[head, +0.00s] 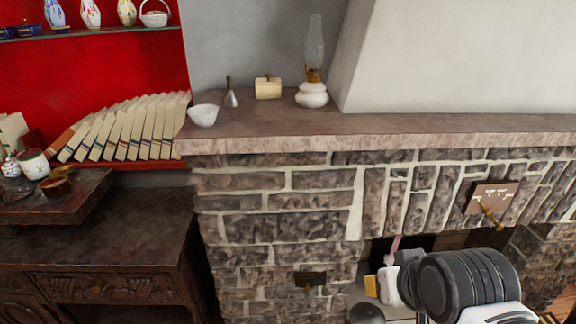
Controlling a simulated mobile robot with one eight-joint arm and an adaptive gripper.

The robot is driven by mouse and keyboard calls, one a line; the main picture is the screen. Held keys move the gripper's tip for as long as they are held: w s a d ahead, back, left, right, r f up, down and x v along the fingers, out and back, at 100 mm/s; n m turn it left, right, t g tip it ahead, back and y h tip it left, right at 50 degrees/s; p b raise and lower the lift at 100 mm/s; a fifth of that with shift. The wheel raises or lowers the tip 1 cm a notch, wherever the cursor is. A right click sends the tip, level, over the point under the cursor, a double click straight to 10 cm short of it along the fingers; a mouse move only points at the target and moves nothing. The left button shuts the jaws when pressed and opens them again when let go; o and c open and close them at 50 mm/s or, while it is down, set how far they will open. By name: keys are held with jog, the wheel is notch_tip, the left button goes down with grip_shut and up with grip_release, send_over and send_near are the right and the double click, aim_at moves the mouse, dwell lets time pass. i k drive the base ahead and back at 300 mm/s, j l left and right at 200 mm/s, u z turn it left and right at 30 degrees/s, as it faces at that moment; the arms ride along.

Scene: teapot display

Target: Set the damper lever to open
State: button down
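The damper lever (490,212) is a short brass-coloured handle on a brown plate (492,196) set in the stone fireplace front, at the right. The plate has small pale markings, too small to read. The lever points down and slightly right from the plate's lower part. My gripper (384,270) appears at the lower middle right, in front of the firebox opening, below and left of the lever and apart from it in the picture. My dark, ribbed arm link hides part of it. Its fingers cannot be made out clearly, and I see nothing held.
A stone mantel (400,128) juts out above the lever, bearing an oil lamp (312,90), a white bowl (203,115) and small items. A second small plate (310,279) with a knob sits lower left in the stonework. A dark wooden cabinet (100,235) stands at left.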

aim_at(499, 227)
jog(key=z, duration=1.3)
